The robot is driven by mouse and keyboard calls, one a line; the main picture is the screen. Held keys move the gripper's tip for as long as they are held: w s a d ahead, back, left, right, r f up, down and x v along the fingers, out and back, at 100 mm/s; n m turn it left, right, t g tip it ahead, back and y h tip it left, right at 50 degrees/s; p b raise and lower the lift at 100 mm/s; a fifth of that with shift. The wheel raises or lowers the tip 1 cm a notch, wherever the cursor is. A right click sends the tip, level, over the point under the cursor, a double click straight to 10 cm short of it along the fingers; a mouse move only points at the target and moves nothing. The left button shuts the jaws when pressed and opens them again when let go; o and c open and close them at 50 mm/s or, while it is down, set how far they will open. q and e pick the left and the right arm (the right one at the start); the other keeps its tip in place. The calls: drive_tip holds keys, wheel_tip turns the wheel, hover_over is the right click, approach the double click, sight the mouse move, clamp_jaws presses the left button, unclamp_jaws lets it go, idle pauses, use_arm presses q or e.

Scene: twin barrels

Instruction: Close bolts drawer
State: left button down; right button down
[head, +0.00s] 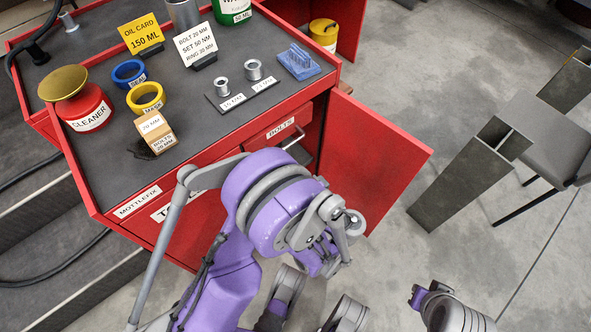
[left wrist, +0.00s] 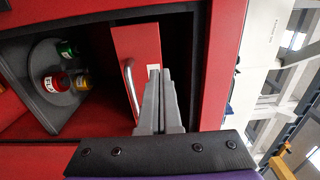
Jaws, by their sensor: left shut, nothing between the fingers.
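The bolts drawer's red front (head: 268,138) shows in the head view under the right part of the cabinet top, with a white BOLTS label and a metal handle (head: 292,140). My left arm hides what lies below it. In the left wrist view the drawer front (left wrist: 124,45) stands sideways, with its handle (left wrist: 130,88) and a dark gap beside it. I cannot tell how far out it is. My left gripper (left wrist: 165,72) is shut and empty, its fingertips overlapping the front's edge near the label. Contact is unclear.
The red cabinet's dark top (head: 200,110) holds a cleaner can (head: 85,108), rings, cards and sockets. An open red door (head: 370,160) stands right of the drawer. In the wrist view, small bottles (left wrist: 57,83) stand in an open compartment. A grey chair (head: 550,140) is at far right.

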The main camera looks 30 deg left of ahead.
sight(261, 136)
use_arm(q)
drive_tip(key=x, duration=0.8)
drive_tip(key=shift+w+a+b, duration=0.15)
drive_tip(key=shift+b, duration=0.25)
drive_tip(key=x, duration=0.4)
drive_tip(key=shift+w+a, duration=0.15)
drive_tip(key=shift+a, duration=0.15)
drive_tip(key=shift+r, duration=0.2)
